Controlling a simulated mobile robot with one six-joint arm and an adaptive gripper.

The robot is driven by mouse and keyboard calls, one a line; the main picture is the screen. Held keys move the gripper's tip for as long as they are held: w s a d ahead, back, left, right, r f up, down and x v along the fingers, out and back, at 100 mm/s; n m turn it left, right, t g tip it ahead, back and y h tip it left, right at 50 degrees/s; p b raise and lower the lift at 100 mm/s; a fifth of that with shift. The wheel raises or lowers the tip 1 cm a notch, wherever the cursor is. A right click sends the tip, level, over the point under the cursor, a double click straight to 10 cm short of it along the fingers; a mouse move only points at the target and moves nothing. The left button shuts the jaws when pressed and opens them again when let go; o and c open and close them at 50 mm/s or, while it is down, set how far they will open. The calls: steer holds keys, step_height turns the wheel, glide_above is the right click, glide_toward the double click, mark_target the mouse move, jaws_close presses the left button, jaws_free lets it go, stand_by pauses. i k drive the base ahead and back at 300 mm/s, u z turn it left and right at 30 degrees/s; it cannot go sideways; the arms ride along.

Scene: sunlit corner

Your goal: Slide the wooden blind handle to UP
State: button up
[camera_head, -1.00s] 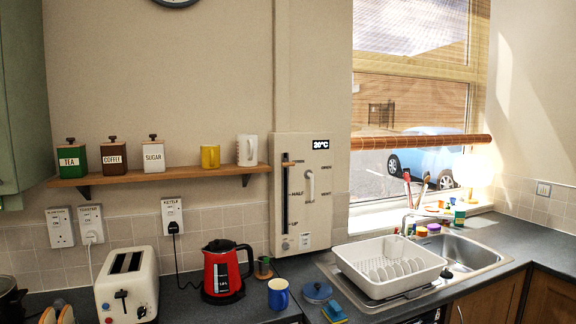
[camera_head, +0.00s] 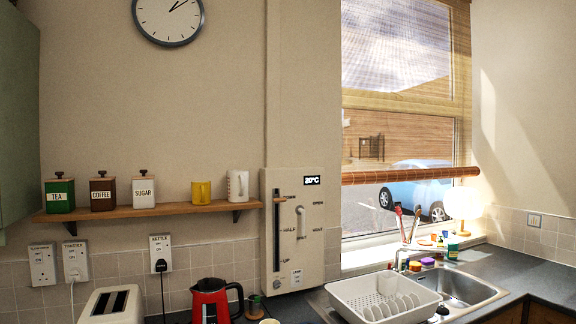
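A pale control panel (camera_head: 315,262) is on the wall left of the window. Its left side has a dark vertical slot (camera_head: 276,240). The small wooden blind handle (camera_head: 280,200) sits near the top of this slot, beside the top label, which is too small to read surely. HALF is marked midway and UP near the bottom. A woven blind (camera_head: 395,110) hangs over the window, its wooden bottom rail (camera_head: 410,175) about two-thirds down the glass. My gripper is not in view.
The panel also has a white lever (camera_head: 300,222) on its right, between OPEN and VENT. A shelf (camera_head: 150,211) with canisters and mugs is to the left. Below are a red kettle (camera_head: 212,302), a toaster (camera_head: 112,302) and a white dish rack (camera_head: 372,294). A lamp (camera_head: 461,205) stands at right.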

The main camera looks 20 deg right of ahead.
mark_target(276, 200)
steer(key=k, duration=0.65)
steer(key=i, duration=1.5)
steer(key=z, duration=0.5)
